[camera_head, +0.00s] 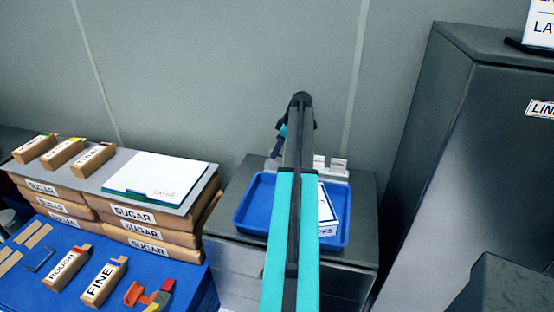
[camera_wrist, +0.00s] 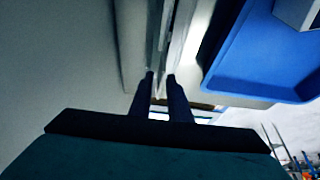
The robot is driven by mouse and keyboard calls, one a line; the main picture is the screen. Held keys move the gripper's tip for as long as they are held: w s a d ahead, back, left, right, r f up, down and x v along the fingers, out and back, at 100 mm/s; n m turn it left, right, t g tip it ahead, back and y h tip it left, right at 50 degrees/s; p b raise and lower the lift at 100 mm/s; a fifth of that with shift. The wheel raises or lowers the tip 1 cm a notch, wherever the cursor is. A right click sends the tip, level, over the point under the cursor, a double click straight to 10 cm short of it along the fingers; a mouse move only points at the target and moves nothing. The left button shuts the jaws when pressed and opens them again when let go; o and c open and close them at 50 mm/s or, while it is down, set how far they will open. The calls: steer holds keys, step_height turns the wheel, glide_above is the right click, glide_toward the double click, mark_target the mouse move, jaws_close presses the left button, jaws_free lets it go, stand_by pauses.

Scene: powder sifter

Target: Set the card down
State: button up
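My gripper (camera_wrist: 161,77) shows in the wrist view as two dark fingers a small gap apart. Pale narrow strips show between and beyond the fingertips; I cannot tell whether one is a card held edge-on. In the head view my arm covers most of the gripper, which is near the back left of the blue tray. White printed cards (camera_head: 327,208) lie at the right side of the blue tray (camera_head: 257,207), partly hidden by my arm. The tray also shows at the upper right of the wrist view (camera_wrist: 250,58).
A small white stand (camera_head: 338,166) is behind the tray on the grey cabinet (camera_head: 349,255). At left, a white sheet on a green board (camera_head: 157,175) lies on a grey panel over stacked sugar bags (camera_head: 135,213). A tall dark cabinet (camera_head: 445,170) stands at right.

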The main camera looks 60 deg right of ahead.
jaws_close()
steer(key=shift+r, duration=0.2)
steer(key=shift+r+b, duration=1.65)
steer(key=shift+r, duration=3.2)
steer(key=shift+a, duration=0.1)
